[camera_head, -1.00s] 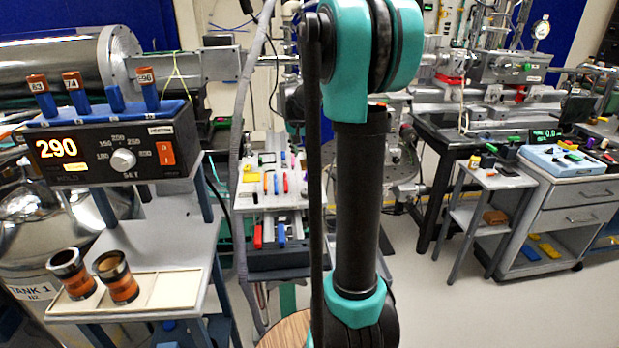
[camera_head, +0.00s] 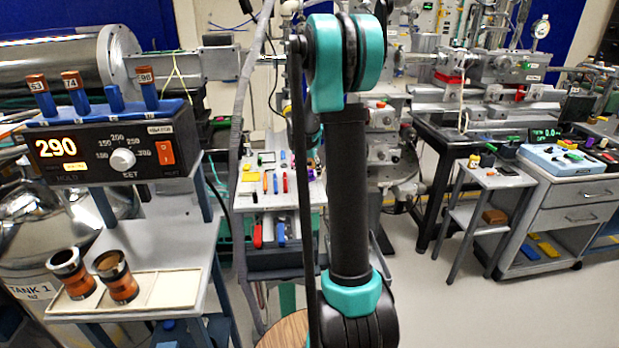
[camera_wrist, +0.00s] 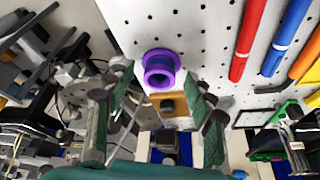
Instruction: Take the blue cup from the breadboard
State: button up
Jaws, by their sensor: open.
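The breadboard (camera_wrist: 135,18) is a pale plate with rows of dark holes, filling the upper middle of the wrist view. It also shows in the head view (camera_head: 246,203), behind my arm. I see no plainly blue cup; a purple, round, hollow, cup-like piece (camera_wrist: 160,70) is at the breadboard in the wrist view. My gripper (camera_wrist: 160,92) is open, with its dark green finger pads to the left and right below that piece. I cannot tell whether a finger touches it. My arm hides my gripper in the head view.
Red (camera_wrist: 248,38), blue (camera_wrist: 286,38) and orange (camera_wrist: 308,62) sticks lie on the breadboard to the right. In the head view, a grey cable (camera_head: 240,130) hangs left of my arm. A heater box (camera_head: 100,150) and two copper-coloured cups (camera_head: 117,278) stand at the left.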

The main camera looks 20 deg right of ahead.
grip_shut()
dwell(0.4)
